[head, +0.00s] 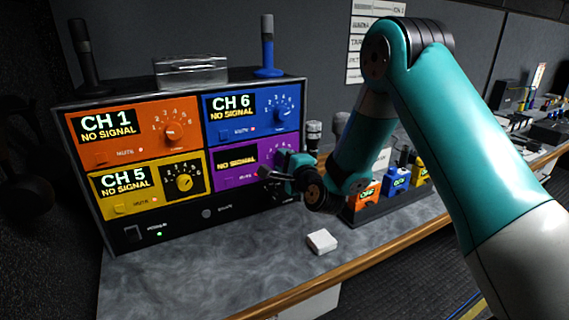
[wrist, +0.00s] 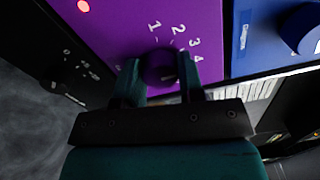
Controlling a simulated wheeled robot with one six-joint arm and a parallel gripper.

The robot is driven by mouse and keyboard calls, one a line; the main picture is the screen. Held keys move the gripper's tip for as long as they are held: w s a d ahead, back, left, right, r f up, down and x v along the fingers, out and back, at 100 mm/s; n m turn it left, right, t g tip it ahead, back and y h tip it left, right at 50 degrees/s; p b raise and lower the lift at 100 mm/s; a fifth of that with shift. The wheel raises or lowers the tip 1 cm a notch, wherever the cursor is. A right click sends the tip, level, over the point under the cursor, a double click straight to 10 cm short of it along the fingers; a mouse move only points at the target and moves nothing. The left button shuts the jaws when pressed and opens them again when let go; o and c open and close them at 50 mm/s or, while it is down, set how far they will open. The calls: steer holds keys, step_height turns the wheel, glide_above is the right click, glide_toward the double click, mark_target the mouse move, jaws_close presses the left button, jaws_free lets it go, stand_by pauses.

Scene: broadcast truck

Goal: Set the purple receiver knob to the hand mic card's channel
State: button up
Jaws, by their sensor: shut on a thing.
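The purple receiver panel (head: 232,181) is at the lower right of the rack; its display reads NO SIGNAL, and I cannot make out a channel number above it. In the wrist view the purple knob (wrist: 159,66) sits between my gripper's fingers (wrist: 160,79), which are shut on it. Numbers 1 to 4 show around the knob; its pointer and the rest of the dial are hidden. In the head view my gripper (head: 280,172) covers the knob. A white sheet (head: 360,45) hangs on the wall, partly behind my arm; its small lines are hard to read.
The orange panel (head: 90,147) reads CH 1, the blue panel (head: 212,132) CH 6, the yellow panel (head: 103,205) CH 5. A small white block (head: 321,241) lies on the bench. Coloured packs (head: 397,178) stand in a dark holder at right. The front bench is mostly clear.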

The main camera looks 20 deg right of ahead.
steer(key=shift+a+n+b, duration=0.1)
steer(key=shift+n+b, duration=0.2)
steer(key=shift+n, duration=1)
steer(key=o, duration=0.9)
steer(key=shift+s, duration=0.1)
